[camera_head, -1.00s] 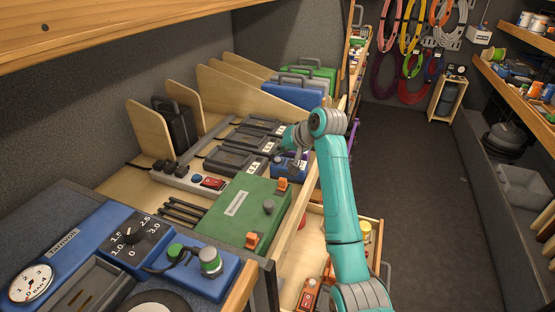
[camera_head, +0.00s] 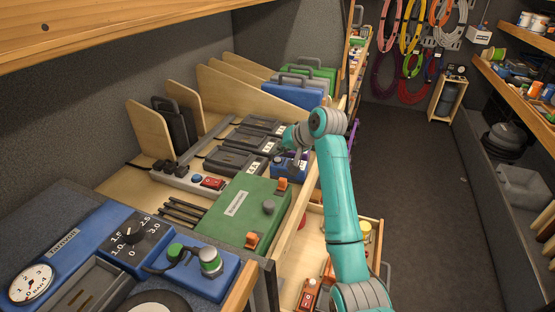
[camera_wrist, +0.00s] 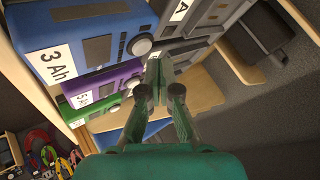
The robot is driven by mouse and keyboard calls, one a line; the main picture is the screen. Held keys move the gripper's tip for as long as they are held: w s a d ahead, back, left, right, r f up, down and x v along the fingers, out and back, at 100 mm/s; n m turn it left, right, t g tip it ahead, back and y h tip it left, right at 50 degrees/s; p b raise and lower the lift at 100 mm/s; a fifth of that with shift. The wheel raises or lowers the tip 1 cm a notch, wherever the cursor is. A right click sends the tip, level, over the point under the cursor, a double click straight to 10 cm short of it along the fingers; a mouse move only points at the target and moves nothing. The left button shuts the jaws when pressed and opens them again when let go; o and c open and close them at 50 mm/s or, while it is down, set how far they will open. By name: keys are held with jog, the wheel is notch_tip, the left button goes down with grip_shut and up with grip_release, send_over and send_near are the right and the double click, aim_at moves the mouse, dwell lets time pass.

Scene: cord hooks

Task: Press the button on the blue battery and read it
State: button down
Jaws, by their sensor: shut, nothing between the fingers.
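The blue battery (camera_wrist: 95,42) fills the upper left of the wrist view, with a white "3 Ah" label on its end and a light round button (camera_wrist: 140,45) on its face. In the head view a blue battery (camera_head: 281,168) sits at the bench's front edge, partly behind my arm. My gripper (camera_wrist: 158,67) is shut and empty, its fingertips close beside the button in the wrist view. I cannot tell whether they touch the battery.
A purple battery (camera_wrist: 105,86) and a green battery (camera_wrist: 95,110) lie beside the blue one. A green box (camera_head: 238,205) with orange clips and a power strip (camera_head: 185,180) lie on the bench. An open drawer (camera_head: 375,235) is below. The aisle floor (camera_head: 420,190) is clear.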

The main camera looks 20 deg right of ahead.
aim_at(279, 160)
jog(key=shift+f, duration=0.2)
jog(key=shift+f, duration=0.2)
jog(key=shift+f, duration=0.4)
dwell(1.1)
jog(key=shift+r, duration=0.8)
jog(key=shift+r, duration=0.15)
jog(key=shift+r, duration=2.35)
